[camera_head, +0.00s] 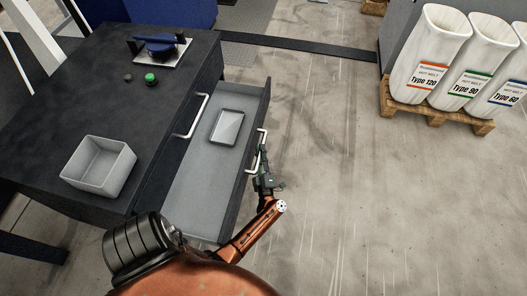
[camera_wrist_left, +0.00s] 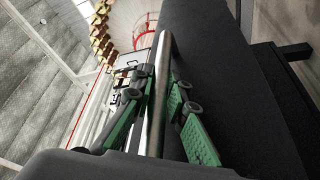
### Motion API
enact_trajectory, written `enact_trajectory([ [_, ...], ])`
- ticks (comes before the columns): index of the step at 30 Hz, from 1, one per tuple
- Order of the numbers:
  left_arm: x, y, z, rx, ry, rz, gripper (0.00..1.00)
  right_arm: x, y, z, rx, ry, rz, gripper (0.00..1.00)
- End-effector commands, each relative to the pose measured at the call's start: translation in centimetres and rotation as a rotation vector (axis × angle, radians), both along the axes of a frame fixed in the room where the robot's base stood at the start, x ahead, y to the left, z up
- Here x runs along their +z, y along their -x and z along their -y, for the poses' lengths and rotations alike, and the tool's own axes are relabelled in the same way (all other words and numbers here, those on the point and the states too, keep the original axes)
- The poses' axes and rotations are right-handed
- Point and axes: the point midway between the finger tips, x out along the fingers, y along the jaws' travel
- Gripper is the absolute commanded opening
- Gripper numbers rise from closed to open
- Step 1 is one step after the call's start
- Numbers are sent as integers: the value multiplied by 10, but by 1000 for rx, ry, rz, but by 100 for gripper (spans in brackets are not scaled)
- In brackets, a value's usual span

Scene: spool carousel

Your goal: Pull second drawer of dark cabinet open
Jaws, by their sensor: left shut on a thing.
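The dark cabinet (camera_head: 60,106) stands at the left in the head view. One drawer (camera_head: 191,195) is pulled well out, with a grey inside and a small grey tray (camera_head: 227,127) in it. A closed drawer with a silver handle (camera_head: 190,117) shows above it. My left gripper (camera_head: 262,168) is at the open drawer's handle (camera_head: 262,146), at the outer side of its front. In the left wrist view the green fingers of the left gripper (camera_wrist_left: 160,112) are shut around the silver bar (camera_wrist_left: 158,85). The dark drawer front (camera_wrist_left: 215,75) is beside it. My right gripper is not seen.
A grey open box (camera_head: 98,168), a green button (camera_head: 150,79) and a blue device on a plate (camera_head: 163,47) are on the cabinet top. White bags (camera_head: 430,60) stand on a wooden pallet (camera_head: 437,115) at the right. The floor between is clear.

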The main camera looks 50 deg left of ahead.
Motion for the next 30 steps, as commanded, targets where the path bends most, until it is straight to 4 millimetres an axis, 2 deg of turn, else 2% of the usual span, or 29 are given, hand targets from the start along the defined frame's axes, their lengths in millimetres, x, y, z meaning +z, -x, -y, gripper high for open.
enact_trajectory([
  [11, 0, 0, 0, 3, 0, 1, 0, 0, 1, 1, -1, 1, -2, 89],
  [12, 0, 0, 0, 2, 0, 1, 15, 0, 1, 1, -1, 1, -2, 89],
  [19, 0, 0, 0, 2, 0, 1, 30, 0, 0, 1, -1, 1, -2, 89],
  [30, -1, 2, 4, 3, 1, 0, 32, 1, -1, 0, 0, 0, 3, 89],
])
